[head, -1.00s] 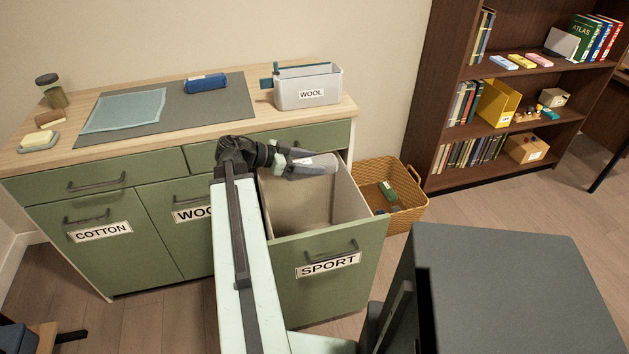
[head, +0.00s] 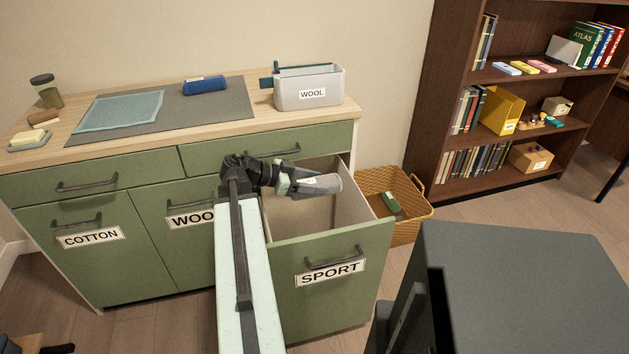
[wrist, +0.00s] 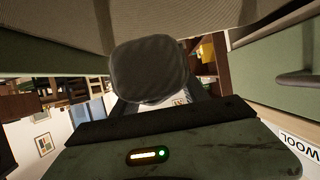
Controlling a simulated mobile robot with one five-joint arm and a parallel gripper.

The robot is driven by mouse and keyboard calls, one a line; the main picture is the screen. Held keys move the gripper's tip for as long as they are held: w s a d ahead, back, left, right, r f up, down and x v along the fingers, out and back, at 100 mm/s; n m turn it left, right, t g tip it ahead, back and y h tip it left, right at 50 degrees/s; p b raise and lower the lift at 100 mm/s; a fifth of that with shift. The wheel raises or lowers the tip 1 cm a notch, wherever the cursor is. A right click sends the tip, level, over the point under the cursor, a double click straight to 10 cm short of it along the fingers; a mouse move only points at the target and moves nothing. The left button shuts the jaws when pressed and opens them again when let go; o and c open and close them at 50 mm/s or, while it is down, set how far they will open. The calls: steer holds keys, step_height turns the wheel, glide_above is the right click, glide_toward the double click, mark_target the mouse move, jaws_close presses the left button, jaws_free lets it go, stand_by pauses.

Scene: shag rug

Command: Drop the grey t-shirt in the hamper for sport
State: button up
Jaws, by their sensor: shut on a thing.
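My gripper (head: 306,184) is shut on the grey t-shirt (head: 329,183), a small rounded grey bundle at its tip. In the wrist view the t-shirt (wrist: 148,68) is a dark grey rounded shape between the fingers. The hamper for sport (head: 320,300) is a green pull-out bin with a SPORT label and a pale inside, pulled open. The gripper and t-shirt show over its opening, near rim height; the exact height is hard to tell. My arm hides part of the bin's left side.
Closed green fronts labelled COTTON (head: 90,237) and WOOL (head: 190,217) are on the left. A wicker basket (head: 412,222) stands right of the open bin.

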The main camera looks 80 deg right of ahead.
step_height(320, 180, down, 7)
steer(key=b, duration=0.6)
steer(key=shift+f, duration=0.15)
steer(key=o, duration=1.6)
steer(key=shift+a+b, duration=0.1)
steer(key=shift+b, duration=0.2)
steer(key=shift+s, duration=0.1)
